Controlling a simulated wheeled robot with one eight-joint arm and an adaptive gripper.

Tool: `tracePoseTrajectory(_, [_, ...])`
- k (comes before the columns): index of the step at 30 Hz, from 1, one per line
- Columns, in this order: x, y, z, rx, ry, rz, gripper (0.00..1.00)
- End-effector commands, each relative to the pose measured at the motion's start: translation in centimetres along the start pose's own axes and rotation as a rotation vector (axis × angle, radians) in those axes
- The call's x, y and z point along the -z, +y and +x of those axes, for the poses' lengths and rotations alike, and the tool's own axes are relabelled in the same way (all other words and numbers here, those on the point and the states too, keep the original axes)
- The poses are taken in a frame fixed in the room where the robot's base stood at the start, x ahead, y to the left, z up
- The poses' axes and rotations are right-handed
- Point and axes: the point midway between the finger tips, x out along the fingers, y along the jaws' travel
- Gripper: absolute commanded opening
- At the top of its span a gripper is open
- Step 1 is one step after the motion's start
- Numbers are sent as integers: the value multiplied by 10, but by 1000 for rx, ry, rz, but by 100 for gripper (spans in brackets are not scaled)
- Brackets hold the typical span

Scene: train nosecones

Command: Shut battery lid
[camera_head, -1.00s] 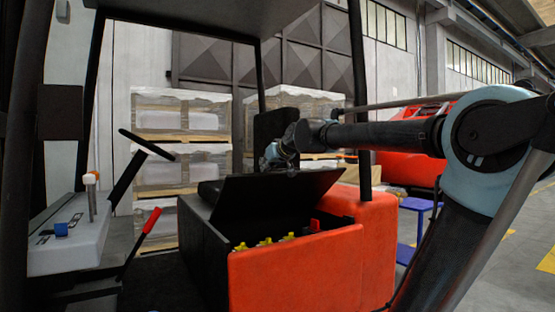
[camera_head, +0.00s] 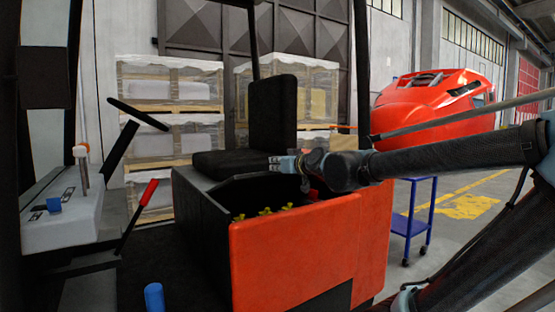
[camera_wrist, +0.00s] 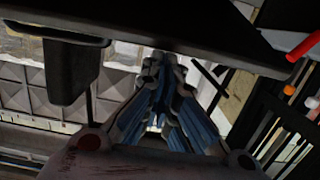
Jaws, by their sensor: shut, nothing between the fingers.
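The battery lid (camera_wrist: 190,22) is a dark panel across the top of the upside-down wrist view, with the black seat (camera_wrist: 75,72) on it. In the head view, the black seat (camera_head: 270,115) stands over the battery box; the lid's dark underside blends with the interior, so its exact angle is hard to tell. A gap stays open at the front, showing yellow battery caps (camera_head: 265,211). My gripper (camera_head: 274,163) is shut and empty at the lid's right edge, beside the cushion. In the wrist view my gripper's fingertips (camera_wrist: 162,60) are close to the lid; contact is unclear.
The red truck body (camera_head: 295,255) is in front of the box. A steering wheel (camera_head: 137,114), a red-handled lever (camera_head: 149,192) and a control console (camera_head: 62,215) are at left. A blue trolley (camera_head: 420,220) and red nosecone (camera_head: 435,107) are at right. Wrapped pallets stand behind.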

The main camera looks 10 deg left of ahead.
Motion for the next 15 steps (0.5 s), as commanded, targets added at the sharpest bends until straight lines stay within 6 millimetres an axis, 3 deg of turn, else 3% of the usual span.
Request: tracePoseTrajectory(15, [-84, -12, -13, 19, -1, -2, 0])
